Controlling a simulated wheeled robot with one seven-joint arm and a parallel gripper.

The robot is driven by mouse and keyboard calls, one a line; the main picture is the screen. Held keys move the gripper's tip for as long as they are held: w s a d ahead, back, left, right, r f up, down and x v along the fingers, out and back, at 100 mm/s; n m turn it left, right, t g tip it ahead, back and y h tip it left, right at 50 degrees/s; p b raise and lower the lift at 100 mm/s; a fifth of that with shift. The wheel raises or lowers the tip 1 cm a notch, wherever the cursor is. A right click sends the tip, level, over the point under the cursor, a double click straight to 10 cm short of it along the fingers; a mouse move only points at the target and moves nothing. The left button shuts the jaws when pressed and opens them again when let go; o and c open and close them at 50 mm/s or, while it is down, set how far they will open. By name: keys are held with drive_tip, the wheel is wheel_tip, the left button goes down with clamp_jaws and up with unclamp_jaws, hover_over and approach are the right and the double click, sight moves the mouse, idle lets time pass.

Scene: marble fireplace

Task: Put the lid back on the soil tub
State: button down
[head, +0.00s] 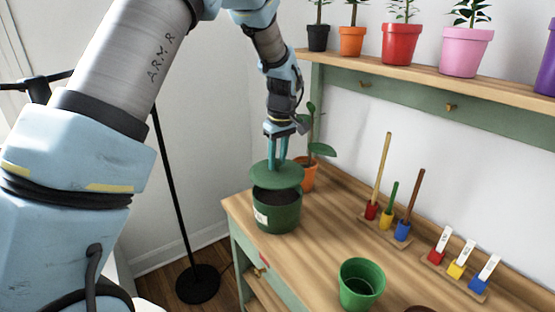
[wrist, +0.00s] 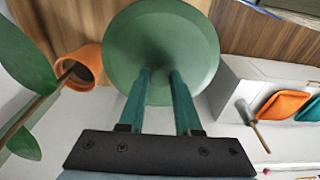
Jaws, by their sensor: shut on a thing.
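The soil tub (head: 277,218) is a dark green round pot with a pale label, standing near the left end of the wooden bench. Dark soil shows in its open mouth. The green round lid (head: 270,178) is above the tub, its front edge apart from the tub's front rim. Whether its back edge touches the rim is hidden. My gripper (head: 277,157) points down and is shut on the lid's top at its middle. In the wrist view, the two teal fingers (wrist: 160,80) meet the lid (wrist: 160,38), which covers the tub completely.
An orange pot (head: 308,176) with a leafy plant stands right behind the tub. A bright green empty pot (head: 361,285) is at the bench front. Colored holders with handles (head: 388,222) and labelled blocks (head: 457,268) stand right. A shelf (head: 420,75) with potted plants runs above.

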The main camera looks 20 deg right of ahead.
drive_tip(key=shift+f+b, duration=1.35)
drive_tip(key=shift+f, duration=1.15)
drive_tip(key=shift+d+f, duration=0.1)
idle(0.5)
drive_tip(key=c, duration=0.5)
unclamp_jaws()
drive_tip(key=shift+o, duration=0.2)
drive_tip(key=o, duration=0.4)
